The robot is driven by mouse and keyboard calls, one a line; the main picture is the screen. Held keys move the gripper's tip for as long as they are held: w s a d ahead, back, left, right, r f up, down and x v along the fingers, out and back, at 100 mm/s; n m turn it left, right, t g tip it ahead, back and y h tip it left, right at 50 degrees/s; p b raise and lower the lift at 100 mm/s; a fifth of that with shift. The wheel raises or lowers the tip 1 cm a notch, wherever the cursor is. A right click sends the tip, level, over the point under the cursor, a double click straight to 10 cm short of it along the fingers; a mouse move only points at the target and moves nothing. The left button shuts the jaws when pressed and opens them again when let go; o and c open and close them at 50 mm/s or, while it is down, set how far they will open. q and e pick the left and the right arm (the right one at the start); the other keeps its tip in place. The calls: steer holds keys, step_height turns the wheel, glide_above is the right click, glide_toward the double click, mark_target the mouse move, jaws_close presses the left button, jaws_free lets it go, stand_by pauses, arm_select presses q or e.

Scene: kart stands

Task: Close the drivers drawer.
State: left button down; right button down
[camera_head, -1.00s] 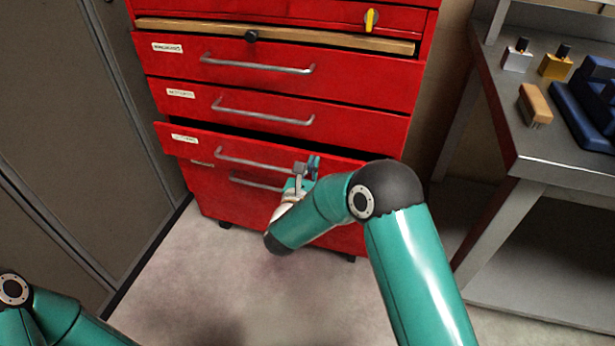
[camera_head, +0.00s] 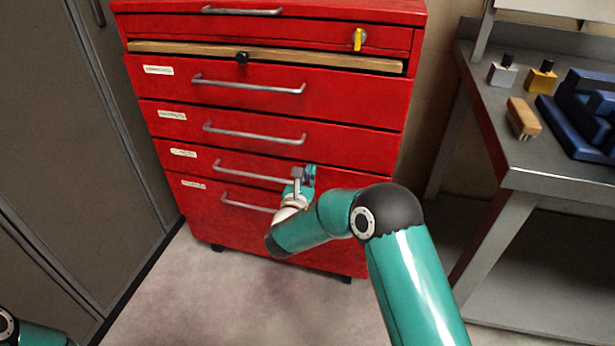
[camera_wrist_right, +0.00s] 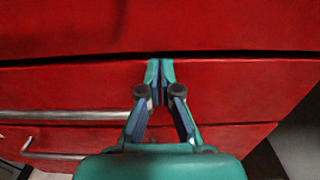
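The red cabinet's third full-width drawer (camera_head: 235,160) sits about level with the drawers around it, with a thin dark gap along its top edge in the right wrist view (camera_wrist_right: 245,95). Its label is too small to read, so I cannot confirm the name. Its metal handle (camera_head: 240,173) ends just left of my right gripper (camera_head: 304,175). In the right wrist view the gripper (camera_wrist_right: 160,70) points at the drawer front, its fingertips together and holding nothing. Contact cannot be told for sure. My left gripper is outside the views.
Other red drawers (camera_head: 345,105) lie above, and a larger one (camera_head: 225,222) below. A wooden slab (camera_head: 310,60) runs near the cabinet top. A grey workbench (camera_head: 550,165) stands at right, with a brush (camera_head: 523,118) on it. A grey locker (camera_head: 90,130) stands at left.

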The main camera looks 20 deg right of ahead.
steer(key=shift+w+d+r, duration=0.15)
steer(key=shift+d+r, duration=0.05)
steer(key=shift+r, duration=0.15)
